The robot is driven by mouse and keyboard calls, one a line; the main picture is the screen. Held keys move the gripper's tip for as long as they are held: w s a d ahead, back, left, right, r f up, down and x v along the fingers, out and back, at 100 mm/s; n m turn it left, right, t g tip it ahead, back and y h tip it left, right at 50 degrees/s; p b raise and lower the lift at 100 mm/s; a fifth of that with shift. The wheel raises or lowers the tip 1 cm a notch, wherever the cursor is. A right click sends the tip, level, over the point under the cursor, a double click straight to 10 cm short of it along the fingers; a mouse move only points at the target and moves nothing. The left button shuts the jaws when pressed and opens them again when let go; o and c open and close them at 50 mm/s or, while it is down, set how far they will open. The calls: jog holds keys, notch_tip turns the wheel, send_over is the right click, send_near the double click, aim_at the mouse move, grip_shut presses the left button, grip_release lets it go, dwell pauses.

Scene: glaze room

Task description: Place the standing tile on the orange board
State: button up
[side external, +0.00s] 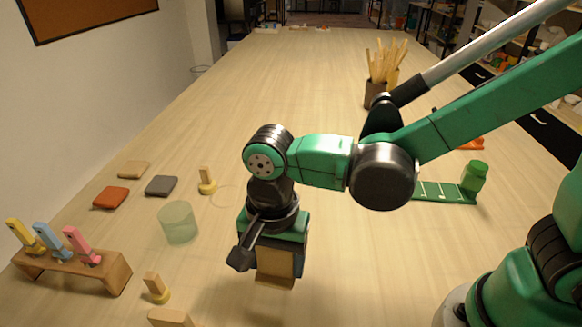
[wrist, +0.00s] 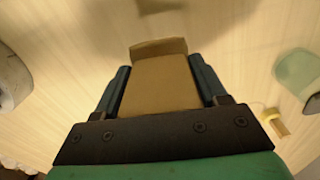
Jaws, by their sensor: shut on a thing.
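My gripper (side external: 272,250) points down over the middle of the table and is shut on a tan, block-like tile (side external: 275,266). The tile's lower part shows below the jaws in the side view. In the wrist view the tile (wrist: 162,82) sits between the two dark fingers of my gripper (wrist: 160,72), its far end reaching past them. A small orange piece (side external: 473,143), perhaps the orange board, shows at the right beyond my arm, which hides most of it.
A translucent green cylinder (side external: 178,223) and wooden stampers (side external: 207,181) (side external: 156,288) stand left of my gripper. Flat red-orange (side external: 111,198), grey (side external: 161,186) and tan (side external: 134,169) pieces lie farther left. A tool rack (side external: 72,268) is at the left edge; a green strip (side external: 440,190) lies right.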

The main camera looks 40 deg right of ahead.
aim_at(277, 272)
jog(key=shift+f, duration=2.65)
jog(key=shift+f, duration=0.1)
jog(key=o, duration=1.4)
notch_tip(277, 272, up, 5)
jog(key=shift+d+r, duration=0.15)
jog(key=shift+r, duration=0.15)
jog(key=d+r+n+t, duration=0.1)
jog(key=d, duration=0.1)
jog(key=w+d+r+n+t, duration=0.1)
jog(key=d+r+n, duration=0.1)
jog(key=d, duration=0.1)
jog(key=w+d+r+n+t+y, duration=0.1)
jog(key=d, duration=0.2)
jog(key=shift+d+r+n, duration=0.15)
jog(key=shift+r+n, duration=0.1)
jog(key=shift+n, duration=0.15)
jog(key=d+n+t, duration=0.1)
jog(key=d+n, duration=0.1)
jog(key=d+r+n+t, duration=0.1)
jog(key=d, duration=0.2)
jog(key=d+r+n+t+h, duration=0.1)
jog(key=d+n+t, duration=0.1)
jog(key=d, duration=0.1)
jog(key=shift+s+r+n, duration=0.2)
jog(key=shift+s+n, duration=0.1)
jog(key=shift+s, duration=0.05)
